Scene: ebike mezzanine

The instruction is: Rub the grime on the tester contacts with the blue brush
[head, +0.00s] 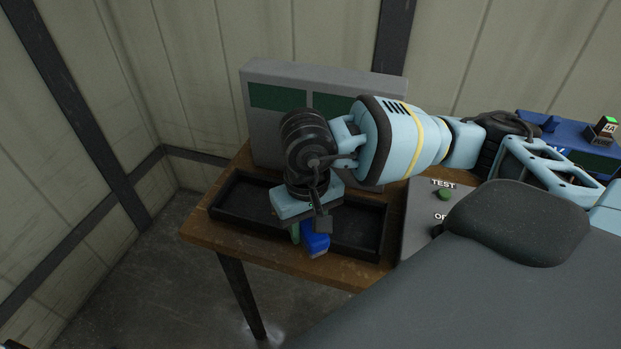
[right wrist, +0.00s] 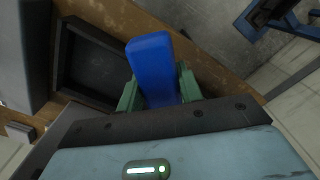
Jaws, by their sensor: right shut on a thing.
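My right gripper (head: 303,232) hangs over the front of the black tray. Its green fingers are shut on the blue brush (head: 316,243). In the right wrist view the blue brush (right wrist: 151,60) sticks out between the two green fingers (right wrist: 158,88); its bristles cannot be made out. The grey tester panel (head: 416,212) lies right of the tray, with a TEST label and a green button (head: 445,194). My arm and a dark grey shape cover much of it. I cannot make out the contacts or any grime. My left gripper is not in view.
The black tray (head: 228,208) sits on the wooden table (head: 200,235) near its left end and looks empty where visible. A grey box with green panels (head: 275,72) stands behind it.

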